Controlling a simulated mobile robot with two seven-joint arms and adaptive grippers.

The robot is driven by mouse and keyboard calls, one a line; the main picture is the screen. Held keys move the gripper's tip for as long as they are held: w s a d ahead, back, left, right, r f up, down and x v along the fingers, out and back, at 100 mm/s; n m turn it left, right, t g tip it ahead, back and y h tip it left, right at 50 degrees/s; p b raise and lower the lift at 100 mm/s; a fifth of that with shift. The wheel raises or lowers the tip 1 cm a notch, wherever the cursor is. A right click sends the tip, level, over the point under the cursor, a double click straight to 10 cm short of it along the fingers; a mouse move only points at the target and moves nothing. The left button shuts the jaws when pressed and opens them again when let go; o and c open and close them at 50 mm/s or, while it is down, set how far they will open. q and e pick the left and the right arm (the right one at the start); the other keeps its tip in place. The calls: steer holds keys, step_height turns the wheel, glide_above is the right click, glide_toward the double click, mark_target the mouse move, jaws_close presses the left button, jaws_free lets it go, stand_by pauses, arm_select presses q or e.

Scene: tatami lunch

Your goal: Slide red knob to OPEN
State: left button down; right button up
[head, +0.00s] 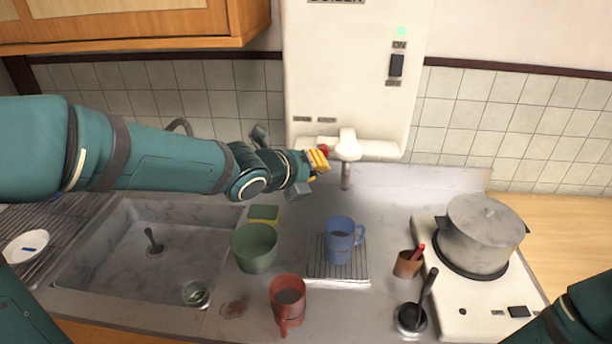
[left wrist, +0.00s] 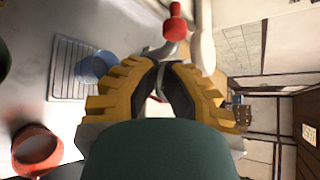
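The white boiler (head: 352,75) hangs on the wall, with a white fitting (head: 348,146) and spout along its lower edge. The red knob (head: 324,149) sits at the left end of this fitting, partly hidden by my left gripper (head: 318,160). In the left wrist view the knob (left wrist: 175,26) shows just beyond the tips of the yellow-padded left gripper (left wrist: 161,64). Its fingers converge with their tips together, and the knob is not between them. Contact with the knob cannot be told. No OPEN label is readable. My right arm enters at the lower right; its gripper is out of view.
A blue mug (head: 340,240) stands on a rack (head: 325,271) below the spout. The sink (head: 105,255) is left, the pot (head: 482,235) right.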

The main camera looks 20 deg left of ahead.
arm_select(q)
steer(key=b+x, duration=0.1)
steer(key=x, duration=0.4)
steer(key=shift+b, duration=0.4)
steer(key=a+p, duration=0.2)
steer(key=s+a+p, duration=0.1)
steer(key=a+p, duration=0.2)
steer(key=shift+s+a, duration=0.15)
steer(key=shift+s, duration=0.05)
steer(key=shift+r, duration=0.1)
